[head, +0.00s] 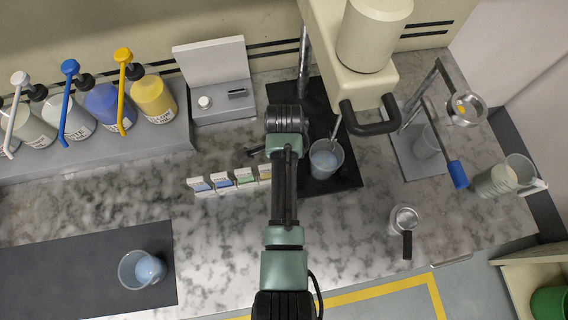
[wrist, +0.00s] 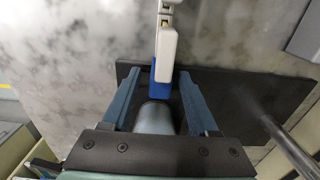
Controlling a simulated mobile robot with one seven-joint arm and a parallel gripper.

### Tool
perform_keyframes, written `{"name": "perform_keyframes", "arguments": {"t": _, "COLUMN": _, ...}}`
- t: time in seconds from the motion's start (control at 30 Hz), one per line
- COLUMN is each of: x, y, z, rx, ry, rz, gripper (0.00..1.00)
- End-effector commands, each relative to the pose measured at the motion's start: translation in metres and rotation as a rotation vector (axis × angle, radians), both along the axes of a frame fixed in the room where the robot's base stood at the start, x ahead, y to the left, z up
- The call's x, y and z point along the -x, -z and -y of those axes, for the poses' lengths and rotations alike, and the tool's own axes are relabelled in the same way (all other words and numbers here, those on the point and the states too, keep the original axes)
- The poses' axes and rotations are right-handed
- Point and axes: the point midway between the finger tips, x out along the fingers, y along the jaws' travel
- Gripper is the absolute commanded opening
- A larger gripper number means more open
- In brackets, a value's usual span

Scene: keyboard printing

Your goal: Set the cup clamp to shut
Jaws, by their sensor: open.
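The mixing machine's cream head (head: 375,35) carries a dark, fork-shaped black piece (head: 370,125) at its lower front. I cannot tell for certain which part is the cup clamp, or whether it is open or shut. A clear cup (head: 325,158) with pale contents stands on the black base (head: 345,180) beneath the head. My gripper is under my arm in the head view, its fingers mostly hidden. In the wrist view my gripper (wrist: 160,85) is open. A white piece with a blue end (wrist: 162,70) and a rounded grey part (wrist: 154,117) show between its fingers; contact is unclear.
Small labelled packets (head: 222,181) stand left of my arm. Pump bottles (head: 105,105) line the back left. A stand with a blue-ended lever (head: 457,174) is at right. Another cup (head: 143,270) is on the dark mat (head: 60,275). A metal strainer-like tool (head: 404,221) lies front right.

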Motion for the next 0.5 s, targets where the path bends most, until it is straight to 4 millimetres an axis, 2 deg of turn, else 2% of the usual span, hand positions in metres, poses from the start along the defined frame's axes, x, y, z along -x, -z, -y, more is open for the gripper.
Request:
{"name": "perform_keyframes", "arguments": {"t": 0.17, "x": -0.0002, "y": -0.0002, "z": 0.0000, "rx": 0.000, "ry": 0.000, "rz": 0.000, "gripper": 0.58}}
{"name": "perform_keyframes", "arguments": {"t": 0.4, "x": -0.0002, "y": -0.0005, "z": 0.0000, "rx": 0.000, "ry": 0.000, "rz": 0.000, "gripper": 0.15}}
{"name": "perform_keyframes", "arguments": {"t": 0.5, "x": -0.0001, "y": -0.0005, "z": 0.0000, "rx": 0.000, "ry": 0.000, "rz": 0.000, "gripper": 0.00}}
